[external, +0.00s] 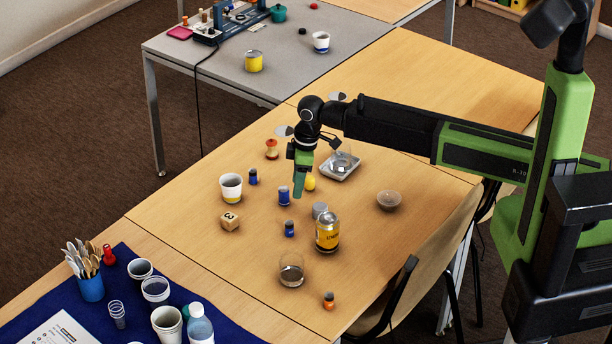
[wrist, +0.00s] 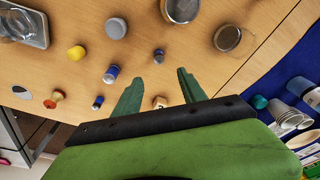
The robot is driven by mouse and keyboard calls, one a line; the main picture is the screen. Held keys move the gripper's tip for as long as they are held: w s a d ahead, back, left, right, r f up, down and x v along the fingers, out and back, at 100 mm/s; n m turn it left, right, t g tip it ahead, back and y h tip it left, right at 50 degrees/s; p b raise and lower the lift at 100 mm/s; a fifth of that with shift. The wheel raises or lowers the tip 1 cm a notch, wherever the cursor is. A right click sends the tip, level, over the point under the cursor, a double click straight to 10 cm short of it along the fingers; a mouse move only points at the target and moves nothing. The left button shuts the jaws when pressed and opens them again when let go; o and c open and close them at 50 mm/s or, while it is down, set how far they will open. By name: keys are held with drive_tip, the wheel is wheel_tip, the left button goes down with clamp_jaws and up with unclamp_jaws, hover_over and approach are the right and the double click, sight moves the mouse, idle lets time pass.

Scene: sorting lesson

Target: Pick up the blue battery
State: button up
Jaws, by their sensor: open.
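Three blue cylinders stand on the wooden table. Another small one (external: 289,229) stands nearer the front, at the wrist view's upper middle (wrist: 158,55). I cannot tell for sure which is the battery. My gripper (external: 301,180) points down above the table, close to the larger cylinder in the picture. In the wrist view its green fingers (wrist: 160,88) are apart, with no blue cylinder held.
A tray (external: 339,172) lies behind. Bare table lies left of the cube.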

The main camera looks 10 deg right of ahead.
sight(289, 222)
drive_tip(key=a+f+b, duration=0.1)
drive_tip(key=f+b, duration=0.3)
drive_tip(key=f, duration=0.1)
drive_tip(key=f+b, duration=0.5)
drive_tip(key=a+f+b, duration=0.1)
drive_tip(key=f+b, duration=0.4)
drive_tip(key=shift+w+a+f, duration=0.3)
drive_tip(key=shift+f, duration=0.1)
drive_tip(key=shift+r, duration=0.2)
drive_tip(key=shift+c, duration=0.4)
clamp_jaws()
